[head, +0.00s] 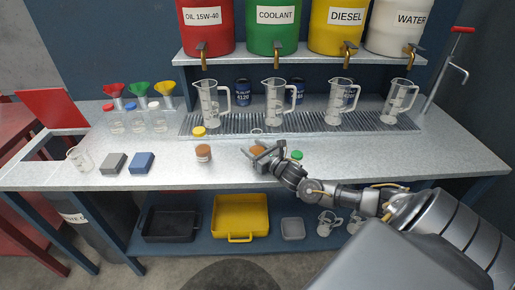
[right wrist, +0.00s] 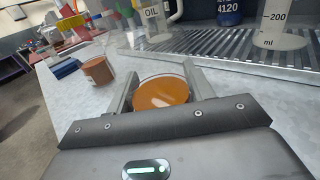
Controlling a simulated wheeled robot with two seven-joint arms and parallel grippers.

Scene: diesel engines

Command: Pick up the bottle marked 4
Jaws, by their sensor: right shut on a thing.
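My right gripper (head: 262,158) is shut on a small bottle with an orange-brown cap (right wrist: 160,93), standing at the middle of the bench. The cap sits between the two fingers in the right wrist view; the bottle's body and any number on it are hidden. A similar brown-capped bottle (head: 204,153) stands to the left, also in the right wrist view (right wrist: 97,70). A yellow-capped bottle (head: 199,132) stands behind it, and a green-capped one (head: 297,155) is partly hidden behind my right arm. I cannot read a 4 on any bottle. My left gripper is not in view.
Several clear jugs (head: 275,104) stand on the metal grate (head: 240,123) behind, under the labelled drums (head: 273,30). A grey block (head: 113,163), a blue block (head: 142,163) and a small beaker (head: 79,160) are at the left. The front bench between is mostly clear.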

